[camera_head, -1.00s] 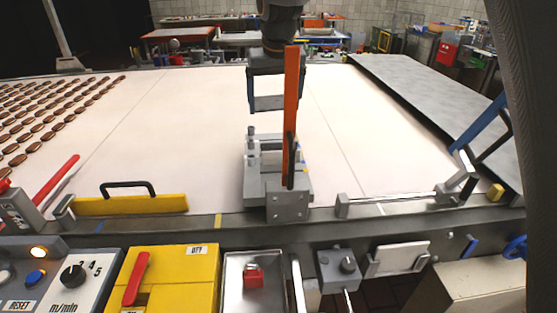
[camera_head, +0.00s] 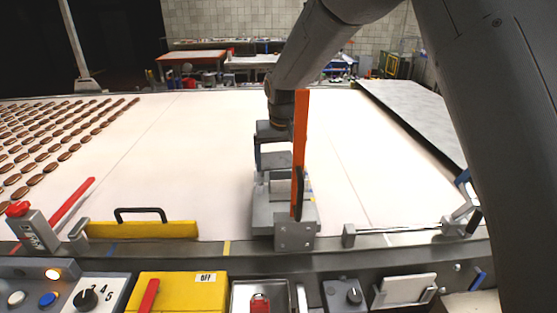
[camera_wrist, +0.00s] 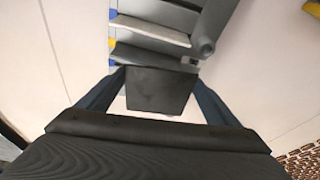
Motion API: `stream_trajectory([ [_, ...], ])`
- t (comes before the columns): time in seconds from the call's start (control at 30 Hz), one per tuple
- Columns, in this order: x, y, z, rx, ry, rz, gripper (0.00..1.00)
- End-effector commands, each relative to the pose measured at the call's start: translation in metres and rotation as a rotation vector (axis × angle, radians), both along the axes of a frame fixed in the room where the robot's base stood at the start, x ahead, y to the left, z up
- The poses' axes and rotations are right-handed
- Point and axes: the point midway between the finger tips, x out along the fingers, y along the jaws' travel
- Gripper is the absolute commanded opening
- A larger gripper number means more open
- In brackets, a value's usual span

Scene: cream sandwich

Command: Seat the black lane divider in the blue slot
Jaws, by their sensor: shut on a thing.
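The black lane divider (camera_wrist: 160,92) shows in the wrist view as a dark plate between the blue fingers of my gripper (camera_wrist: 160,76), which is shut on it. In the head view my gripper (camera_head: 275,160) is low over the grey slotted holder (camera_head: 270,215), partly behind an upright orange bar. The wrist view shows the holder (camera_wrist: 165,18) just beyond the divider, with blue and yellow marks along its left side. A blue mark (camera_wrist: 112,64) is close to the divider's far edge. I cannot tell whether the divider's lower edge is inside a slot.
The orange bar (camera_head: 300,140) with a black handle stands at the holder's front right. A yellow guard (camera_head: 145,229) with a black handle is left of it. Rows of brown pieces (camera_head: 60,140) lie on the far left of the pale belt (camera_head: 200,130). The belt beside the holder is clear.

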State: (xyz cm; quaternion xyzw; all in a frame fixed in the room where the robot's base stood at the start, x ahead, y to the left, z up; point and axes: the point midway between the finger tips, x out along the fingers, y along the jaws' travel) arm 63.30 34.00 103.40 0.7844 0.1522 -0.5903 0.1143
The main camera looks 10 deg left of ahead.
Motion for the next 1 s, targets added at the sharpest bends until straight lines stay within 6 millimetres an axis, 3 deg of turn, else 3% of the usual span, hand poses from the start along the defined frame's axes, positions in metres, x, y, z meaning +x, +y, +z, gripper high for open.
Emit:
stream_trajectory([
  [0.5,0.0,0.0,-0.01,0.0,-0.001,0.0,0.59],
  [0.53,0.0,0.0,-0.009,0.0,-0.001,0.0,0.9],
  [0.6,0.0,0.0,-0.009,0.0,-0.001,0.0,1.0],
  [0.87,0.0,0.0,-0.007,0.0,-0.001,0.0,1.0],
  [1.0,0.0,0.0,0.006,0.001,-0.003,0.0,1.0],
])
